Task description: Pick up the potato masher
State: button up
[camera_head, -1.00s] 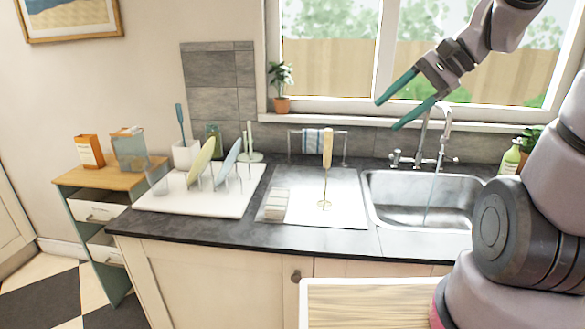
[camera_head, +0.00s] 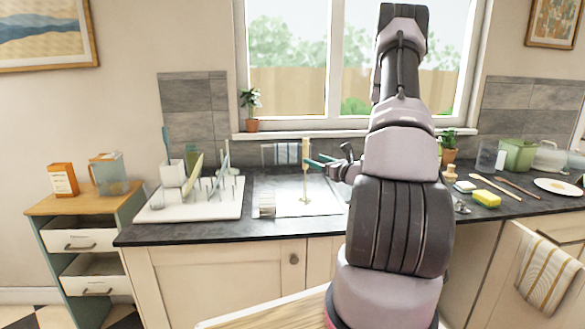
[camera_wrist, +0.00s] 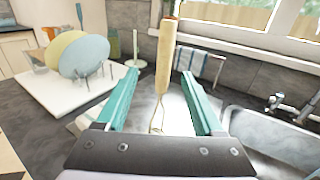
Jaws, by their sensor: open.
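The potato masher (camera_head: 305,168) stands upright, handle up, on the white drainboard (camera_head: 325,198) left of the sink. Its pale wooden handle (camera_wrist: 166,62) rises in the middle of the wrist view, with the thin wire part below it. My gripper (camera_head: 312,162) is open, with teal fingers at the height of the handle. In the wrist view the fingers (camera_wrist: 160,88) lie to the left and right of the handle in the picture, with gaps on both sides. Whether the handle is between the fingertips or just beyond them, I cannot tell. The masher's foot is partly hidden in the wrist view.
A white dish rack with plates (camera_head: 195,200) stands to the left. A striped towel on a rail (camera_head: 285,153) is behind the masher. The sink (camera_wrist: 275,145) is to the right. A yellow sponge (camera_head: 487,198) lies further right on the counter.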

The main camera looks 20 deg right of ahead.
aim_at(306, 156)
jog(key=x, duration=0.5)
jog(key=shift+a, duration=0.1)
jog(key=shift+d+x, duration=0.2)
jog(key=shift+x, duration=1.15)
jog(key=shift+d+x, duration=0.25)
jog(key=shift+x, duration=1.1)
grip_shut()
